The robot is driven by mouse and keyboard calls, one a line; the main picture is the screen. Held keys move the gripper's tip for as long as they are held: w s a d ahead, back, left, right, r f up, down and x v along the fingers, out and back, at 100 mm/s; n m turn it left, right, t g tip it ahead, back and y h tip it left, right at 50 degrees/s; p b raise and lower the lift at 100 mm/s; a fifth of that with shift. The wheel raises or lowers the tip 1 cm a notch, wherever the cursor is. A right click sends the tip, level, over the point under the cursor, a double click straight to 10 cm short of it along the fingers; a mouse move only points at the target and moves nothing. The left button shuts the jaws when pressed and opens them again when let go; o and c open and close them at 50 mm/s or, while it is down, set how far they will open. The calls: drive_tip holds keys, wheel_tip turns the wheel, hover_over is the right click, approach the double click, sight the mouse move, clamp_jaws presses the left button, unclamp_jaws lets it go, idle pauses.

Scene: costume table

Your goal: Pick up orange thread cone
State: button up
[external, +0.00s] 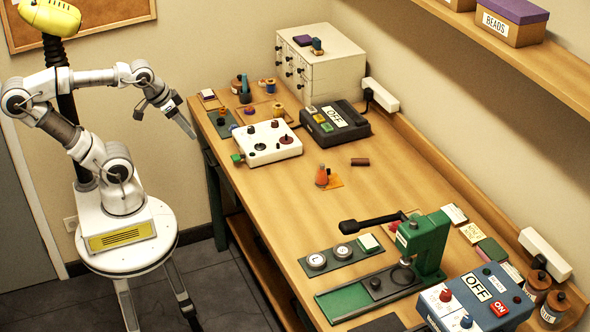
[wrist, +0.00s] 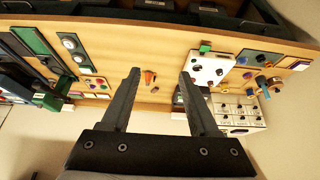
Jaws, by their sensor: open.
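In the wrist view the cone (wrist: 149,77) shows small and far off, between my fingers. My gripper (external: 187,128) is raised off the table's far left edge, well away from the cone. In the wrist view my gripper (wrist: 158,75) is open, with two dark fingers spread wide and nothing between them.
A white control box (external: 267,143) and a black box marked OFF (external: 335,122) stand behind the cone. A green press (external: 424,245) with a black lever stands in front. A small brown block (external: 360,161) lies to the right. Bare tabletop surrounds the cone.

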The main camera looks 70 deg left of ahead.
drive_tip(key=w+d+f+m+t+h+b, duration=0.15)
drive_tip(key=w+d+f+b, duration=0.25)
drive_tip(key=w+d+f, duration=0.4)
drive_tip(key=n+t+y+b, duration=0.4)
drive_tip(key=t+y+b, duration=0.1)
drive_tip(key=t, duration=0.1)
approach(323, 165)
drive_tip(key=shift+n, duration=0.25)
drive_tip(key=b+x, duration=0.2)
drive_tip(key=x, duration=0.6)
drive_tip(key=shift+w+f, duration=0.1)
drive_tip(key=shift+w, duration=0.1)
drive_tip(key=x, duration=0.4)
drive_tip(key=shift+s+a+f+b, duration=0.2)
drive_tip(key=shift+a+f+b, duration=0.1)
drive_tip(key=shift+b, duration=0.05)
drive_tip(key=shift+w+a+f, duration=0.1)
drive_tip(key=shift+w+f, duration=0.05)
drive_tip(key=shift+w, duration=0.4)
clamp_jaws()
